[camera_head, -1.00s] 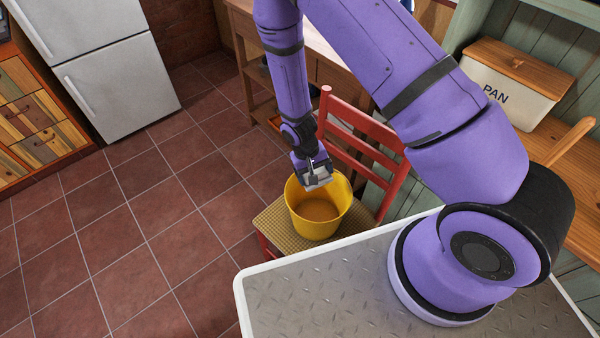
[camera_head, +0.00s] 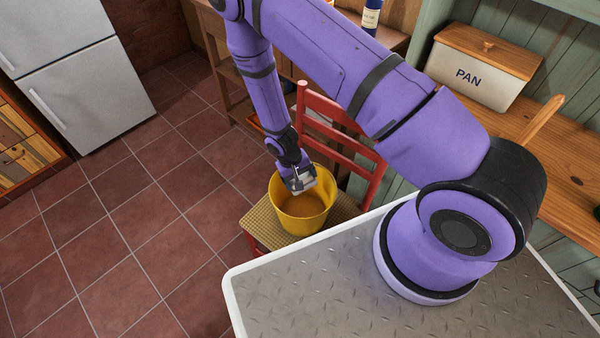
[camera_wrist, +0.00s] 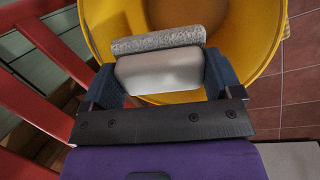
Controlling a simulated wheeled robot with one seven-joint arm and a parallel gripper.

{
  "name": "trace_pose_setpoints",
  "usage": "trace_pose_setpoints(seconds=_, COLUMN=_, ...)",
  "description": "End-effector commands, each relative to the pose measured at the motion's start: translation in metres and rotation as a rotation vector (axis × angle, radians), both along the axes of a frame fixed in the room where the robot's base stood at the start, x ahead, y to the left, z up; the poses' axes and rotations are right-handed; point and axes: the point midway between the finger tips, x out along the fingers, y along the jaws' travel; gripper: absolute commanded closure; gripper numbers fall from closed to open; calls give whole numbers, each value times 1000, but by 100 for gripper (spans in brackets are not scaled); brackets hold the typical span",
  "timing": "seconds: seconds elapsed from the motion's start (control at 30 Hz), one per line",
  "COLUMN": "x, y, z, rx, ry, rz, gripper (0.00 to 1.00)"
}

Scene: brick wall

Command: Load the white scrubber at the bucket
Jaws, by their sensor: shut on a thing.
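The white scrubber (camera_wrist: 160,68), with a speckled grey layer along one side, is held between the two fingers of my gripper (camera_wrist: 158,85) in the wrist view. In the head view my gripper (camera_head: 301,182) points down at the rim and mouth of the yellow bucket (camera_head: 305,222). The scrubber is hard to make out there. In the wrist view the yellow bucket (camera_wrist: 262,35) opens beyond the scrubber, which overlaps its mouth. I cannot tell how deep the scrubber is. The bucket stands upright on the seat of the red chair (camera_head: 262,225).
The chair's red backrest (camera_head: 340,130) rises close behind the bucket. A metal-topped surface (camera_head: 290,295) lies in front. A wooden counter (camera_head: 500,125) with a PAN box (camera_head: 480,75) is at the right. The tiled floor (camera_head: 130,230) at the left is clear.

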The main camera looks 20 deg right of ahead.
Motion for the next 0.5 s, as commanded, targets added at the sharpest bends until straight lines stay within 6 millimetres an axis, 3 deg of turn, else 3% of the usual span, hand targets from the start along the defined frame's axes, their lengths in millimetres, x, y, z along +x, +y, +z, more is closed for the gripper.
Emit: trace_pose_setpoints(seconds=0.5, x=0, y=0, z=-45, rx=0, ry=0, rz=1, gripper=34)
